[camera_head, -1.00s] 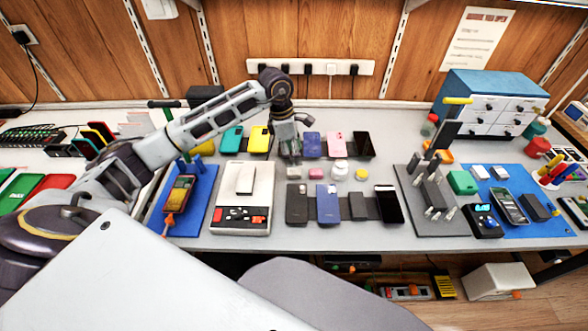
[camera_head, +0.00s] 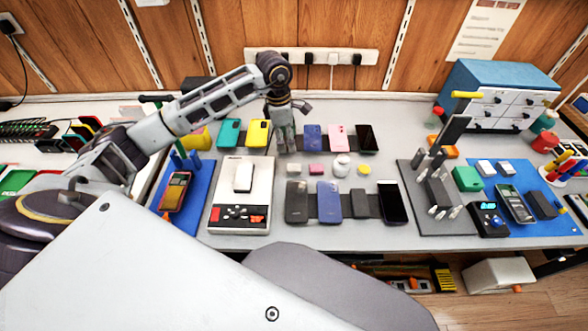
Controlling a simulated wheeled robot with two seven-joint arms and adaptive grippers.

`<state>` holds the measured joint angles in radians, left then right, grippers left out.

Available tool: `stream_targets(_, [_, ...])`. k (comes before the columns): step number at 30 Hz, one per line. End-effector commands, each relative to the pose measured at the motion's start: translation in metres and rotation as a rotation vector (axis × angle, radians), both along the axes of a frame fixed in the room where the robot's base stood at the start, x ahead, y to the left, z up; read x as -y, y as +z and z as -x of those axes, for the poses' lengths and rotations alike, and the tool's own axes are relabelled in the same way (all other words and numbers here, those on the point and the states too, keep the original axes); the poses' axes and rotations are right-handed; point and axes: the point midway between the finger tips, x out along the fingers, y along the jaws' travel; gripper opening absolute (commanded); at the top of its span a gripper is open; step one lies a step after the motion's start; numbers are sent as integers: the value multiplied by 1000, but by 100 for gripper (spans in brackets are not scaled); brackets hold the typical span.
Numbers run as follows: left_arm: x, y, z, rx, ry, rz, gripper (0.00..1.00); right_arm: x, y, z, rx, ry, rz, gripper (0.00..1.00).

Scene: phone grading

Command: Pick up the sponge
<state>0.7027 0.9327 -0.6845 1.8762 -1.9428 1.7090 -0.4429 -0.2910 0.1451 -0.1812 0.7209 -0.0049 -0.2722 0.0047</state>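A row of small items lies on the grey table near the middle of the view: a pale block (camera_head: 293,169), a pink block (camera_head: 316,169), a white rounded item (camera_head: 341,166) and a yellow piece (camera_head: 364,170). They are too small for me to tell surely which is the sponge. My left gripper (camera_head: 286,150) points down just behind the pale block, between the yellow phone and the back blue phone. Its fingers look close together, but I cannot tell if they are shut or hold anything. My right gripper is not in view.
Upright phones or cases, such as the yellow one (camera_head: 259,133) and a pink one (camera_head: 338,137), stand close around the gripper. Phones (camera_head: 329,199) lie in front. A white device (camera_head: 222,210) is at left; a grey tool stand (camera_head: 408,222) and blue drawer cabinet (camera_head: 506,80) are right.

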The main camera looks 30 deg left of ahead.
Motion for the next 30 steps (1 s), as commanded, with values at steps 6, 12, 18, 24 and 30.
stream_targets(6, [2, -12, 0, -2, 1, 2, 57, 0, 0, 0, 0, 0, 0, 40])
stream_targets(12, [4, -36, -1, -4, 2, 2, 57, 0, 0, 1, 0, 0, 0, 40])
stream_targets(18, [7, -62, -2, -4, 1, 1, 57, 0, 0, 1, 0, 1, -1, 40])
stream_targets(24, [9, -81, -4, -2, 1, 1, 57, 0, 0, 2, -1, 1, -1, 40])
stream_targets(30, [10, -86, -4, -1, 1, 0, 57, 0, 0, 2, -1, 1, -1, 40])
